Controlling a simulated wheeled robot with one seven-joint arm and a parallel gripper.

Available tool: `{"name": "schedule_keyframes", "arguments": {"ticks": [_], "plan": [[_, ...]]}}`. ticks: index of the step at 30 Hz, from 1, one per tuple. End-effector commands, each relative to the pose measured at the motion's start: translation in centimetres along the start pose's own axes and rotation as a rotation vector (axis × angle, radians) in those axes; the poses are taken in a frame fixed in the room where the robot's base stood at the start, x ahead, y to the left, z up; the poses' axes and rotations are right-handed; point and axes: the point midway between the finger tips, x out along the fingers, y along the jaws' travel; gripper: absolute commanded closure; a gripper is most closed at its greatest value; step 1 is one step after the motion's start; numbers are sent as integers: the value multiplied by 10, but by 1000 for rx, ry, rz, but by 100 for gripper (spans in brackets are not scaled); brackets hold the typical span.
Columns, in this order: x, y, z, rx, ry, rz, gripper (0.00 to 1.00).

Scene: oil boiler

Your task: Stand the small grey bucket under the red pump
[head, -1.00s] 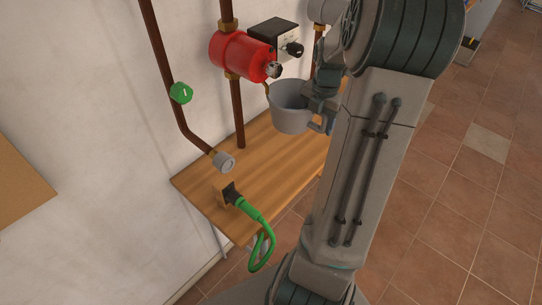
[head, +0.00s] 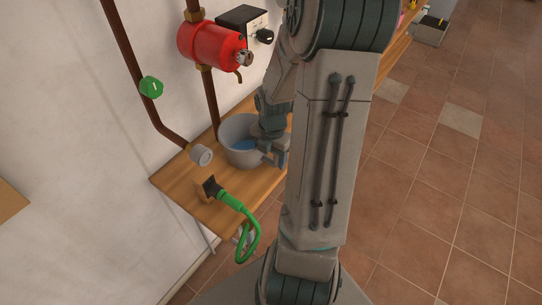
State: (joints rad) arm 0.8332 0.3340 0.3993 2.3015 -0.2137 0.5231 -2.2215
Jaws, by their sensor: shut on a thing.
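The small grey bucket (head: 240,150) is upright at the wooden bench, below the red pump (head: 208,47) and a little to its right in the picture. Blue shows inside the bucket. I cannot tell whether its base touches the bench top. The pump sits on a vertical brown pipe, with a small spout at its right end. My gripper (head: 272,153) is shut on the bucket at its right side; my arm hides part of the fingers and the bench behind.
The wooden bench (head: 185,182) runs along the white wall. A pipe end with a grey cap (head: 201,155) stands left of the bucket.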

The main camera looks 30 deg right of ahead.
Motion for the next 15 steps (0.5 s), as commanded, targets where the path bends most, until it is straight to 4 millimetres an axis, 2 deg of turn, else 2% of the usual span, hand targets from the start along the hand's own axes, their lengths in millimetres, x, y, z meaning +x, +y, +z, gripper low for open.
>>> {"name": "schedule_keyframes", "arguments": {"ticks": [10,11,12,13,15], "plan": [[4,0,0,0,-1,0,88],[4,0,0,0,0,0,34],[3,0,0,0,0,0,22],[3,0,0,0,0,0,17],[3,0,0,0,-1,0,17]]}}
